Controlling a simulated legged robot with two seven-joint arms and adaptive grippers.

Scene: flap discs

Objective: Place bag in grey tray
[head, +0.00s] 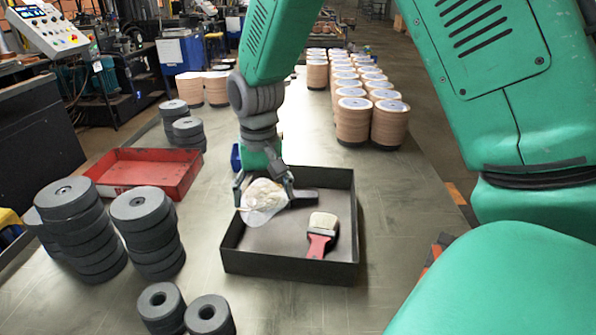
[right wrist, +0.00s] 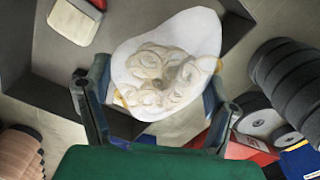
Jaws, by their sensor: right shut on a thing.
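A clear bag (head: 263,197) with pale, cream-coloured contents is held by my right gripper (head: 264,190) above the left part of the dark grey tray (head: 290,266). In the right wrist view the bag (right wrist: 170,65) sits between the two fingers of the right gripper (right wrist: 150,105), which are shut on it. The bag's left edge in the head view overlaps the tray's left wall; whether it touches the tray floor I cannot tell. My left gripper is not in view.
A brush with a red handle (head: 318,243) lies in the tray's right part. A red tray (head: 150,172) and stacks of dark discs (head: 148,230) stand to the left. Stacks of tan discs (head: 353,120) stand behind. The table right of the grey tray is clear.

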